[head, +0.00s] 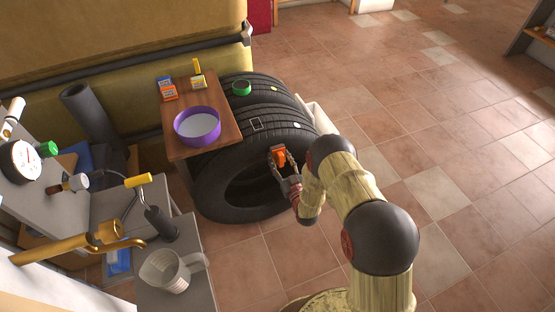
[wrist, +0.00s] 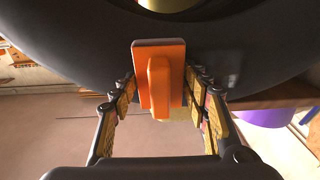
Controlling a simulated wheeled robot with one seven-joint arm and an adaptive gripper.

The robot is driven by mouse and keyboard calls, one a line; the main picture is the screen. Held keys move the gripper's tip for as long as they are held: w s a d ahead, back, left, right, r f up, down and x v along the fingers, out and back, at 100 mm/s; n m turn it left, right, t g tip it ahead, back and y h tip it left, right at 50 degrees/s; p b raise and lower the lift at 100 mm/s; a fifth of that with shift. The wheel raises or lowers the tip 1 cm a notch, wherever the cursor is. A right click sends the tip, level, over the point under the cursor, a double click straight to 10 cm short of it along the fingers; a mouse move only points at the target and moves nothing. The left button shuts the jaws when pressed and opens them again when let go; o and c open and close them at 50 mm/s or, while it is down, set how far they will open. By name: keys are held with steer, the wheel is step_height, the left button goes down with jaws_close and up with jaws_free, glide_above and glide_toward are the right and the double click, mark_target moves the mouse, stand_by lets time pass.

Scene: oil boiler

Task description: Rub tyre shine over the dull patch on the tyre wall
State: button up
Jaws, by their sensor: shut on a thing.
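My gripper (head: 282,168) is shut on an orange applicator (head: 278,155) with a raised grip. In the wrist view the applicator (wrist: 158,75) sits between the fingers, its far end over the dark tyre wall (wrist: 85,65). I cannot tell whether its face touches the rubber. In the head view my gripper covers part of the wall's right side.
A small wooden table (head: 225,124) beside the tyres bears a purple bowl (head: 188,139) and small boxes. A green ring (head: 242,88) lies on the rear tyre (head: 263,91). A measuring jug (head: 165,270) stands on the grey bench at left. Tiled floor at right is clear.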

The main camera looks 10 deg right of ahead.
steer(key=shift+s+a, duration=0.25)
steer(key=shift+a, duration=0.9)
steer(key=shift+w+d, duration=0.25)
steer(key=shift+d, duration=0.9)
steer(key=shift+s+a, duration=0.1)
steer(key=shift+a, duration=0.5)
steer(key=p+v, duration=0.1)
steer(key=v, duration=0.6)
steer(key=shift+r, duration=0.15)
